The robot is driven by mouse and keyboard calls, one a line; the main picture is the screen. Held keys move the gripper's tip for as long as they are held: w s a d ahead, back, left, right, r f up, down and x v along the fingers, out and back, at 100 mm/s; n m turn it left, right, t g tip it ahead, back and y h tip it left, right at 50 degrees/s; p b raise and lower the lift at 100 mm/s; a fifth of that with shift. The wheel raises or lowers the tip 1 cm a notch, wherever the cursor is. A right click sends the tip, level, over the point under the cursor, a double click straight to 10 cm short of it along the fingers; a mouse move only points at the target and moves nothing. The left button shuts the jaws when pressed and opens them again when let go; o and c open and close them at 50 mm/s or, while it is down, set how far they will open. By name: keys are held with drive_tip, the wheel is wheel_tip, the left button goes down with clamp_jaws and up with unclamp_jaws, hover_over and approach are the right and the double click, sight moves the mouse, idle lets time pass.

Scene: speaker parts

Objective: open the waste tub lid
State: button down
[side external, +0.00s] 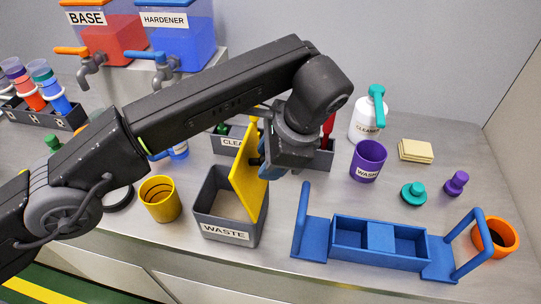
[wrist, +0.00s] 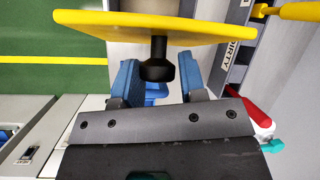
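The grey waste tub (side external: 225,233) stands near the front of the bench with its opening showing. Its yellow lid (side external: 246,172) stands steeply on edge at the tub's right side. In the wrist view the lid (wrist: 150,25) spans the top, seen nearly edge-on, with its black knob (wrist: 157,68) pointing toward me. My gripper (side external: 268,160) is at the lid's right face. In the wrist view my gripper's blue fingers (wrist: 160,82) are apart, one on each side of the knob, with slight gaps showing. The lid's hinge line is not clear.
A blue carrier (side external: 380,236) stands right of the tub, and a yellow cup (side external: 160,199) left of it. A purple wash cup (side external: 368,160) and white cleaner bottle (side external: 367,119) stand behind right. A grey bin (side external: 228,140) is behind the lid.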

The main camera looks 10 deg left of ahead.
drive_tip(key=c, duration=0.8)
unclamp_jaws()
drive_tip(key=shift+s+d+f, duration=0.1)
drive_tip(key=shift+s+f, duration=0.25)
drive_tip(key=shift+w+r, duration=0.1)
drive_tip(key=shift+w+r, duration=0.1)
drive_tip(key=shift+r, duration=0.05)
